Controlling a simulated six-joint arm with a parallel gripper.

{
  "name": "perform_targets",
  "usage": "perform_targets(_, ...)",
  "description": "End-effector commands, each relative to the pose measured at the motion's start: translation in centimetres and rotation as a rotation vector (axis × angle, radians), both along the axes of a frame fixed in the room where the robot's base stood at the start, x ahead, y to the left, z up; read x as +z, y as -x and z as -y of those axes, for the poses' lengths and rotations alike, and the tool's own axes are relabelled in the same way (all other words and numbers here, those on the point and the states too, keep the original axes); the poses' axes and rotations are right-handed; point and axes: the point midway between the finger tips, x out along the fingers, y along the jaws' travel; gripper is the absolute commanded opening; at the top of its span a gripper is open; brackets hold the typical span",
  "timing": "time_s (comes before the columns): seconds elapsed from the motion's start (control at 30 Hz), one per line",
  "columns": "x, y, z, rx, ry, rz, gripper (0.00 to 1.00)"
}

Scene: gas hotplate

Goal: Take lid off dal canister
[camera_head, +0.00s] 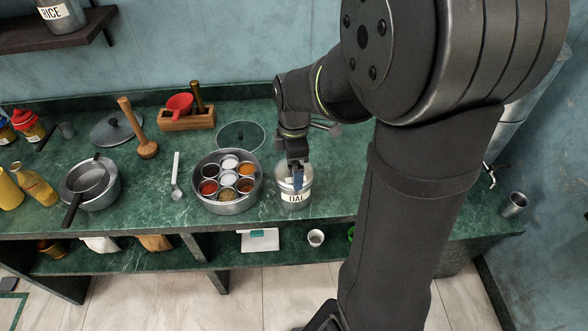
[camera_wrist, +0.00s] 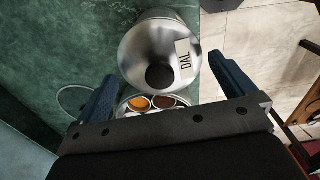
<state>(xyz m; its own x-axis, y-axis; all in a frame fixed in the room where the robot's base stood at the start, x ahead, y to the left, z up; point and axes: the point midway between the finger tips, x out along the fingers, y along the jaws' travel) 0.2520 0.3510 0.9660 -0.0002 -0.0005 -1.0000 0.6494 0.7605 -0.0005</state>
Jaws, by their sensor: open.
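The dal canister (camera_head: 294,200) is a steel cylinder with a white DAL label, standing near the counter's front edge. Its metal lid (camera_wrist: 150,42) is on it, seen from above in the wrist view, with a dark round knob (camera_wrist: 160,77) at its centre. My gripper (camera_head: 297,186) is over the canister top, fingers pointing down, and hides part of the lid in the head view. In the wrist view my gripper (camera_wrist: 163,68) is open and empty, its blue fingers on either side of the knob. I cannot tell its exact height above the lid.
A round spice box (camera_head: 228,208) with several filled cups stands close left of the canister. A clear round lid (camera_head: 241,135) lies behind it. A spoon (camera_head: 176,177) lies farther left, near a pot (camera_head: 104,192). Green counter (camera_head: 335,185) is free right of the canister.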

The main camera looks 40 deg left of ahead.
Motion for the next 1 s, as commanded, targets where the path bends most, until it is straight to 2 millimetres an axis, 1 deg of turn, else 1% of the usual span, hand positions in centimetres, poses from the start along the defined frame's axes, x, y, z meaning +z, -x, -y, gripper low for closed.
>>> perform_targets(0.03, -0.49, 0.02, 0.02, 0.0, 0.002, -0.001, 1.0)
perform_targets(0.1, -0.75, -0.01, -0.01, 0.0, 0.0, 0.0, 1.0)
perform_targets(0.3, -0.77, -0.01, -0.01, 0.0, -0.001, 0.001, 1.0)
perform_targets(0.37, -0.76, -0.01, -0.01, 0.0, -0.001, 0.001, 0.9)
perform_targets(0.5, -0.76, -0.01, -0.01, 0.0, -0.001, 0.001, 0.63)
perform_targets(0.53, -0.77, -0.01, -0.01, 0.0, -0.001, 0.001, 0.58)
perform_targets(0.63, -0.8, 0.0, 0.0, 0.0, 0.0, 0.0, 0.56)
perform_targets(1.0, -0.76, 0.01, 0.03, 0.0, 0.001, -0.001, 0.56)
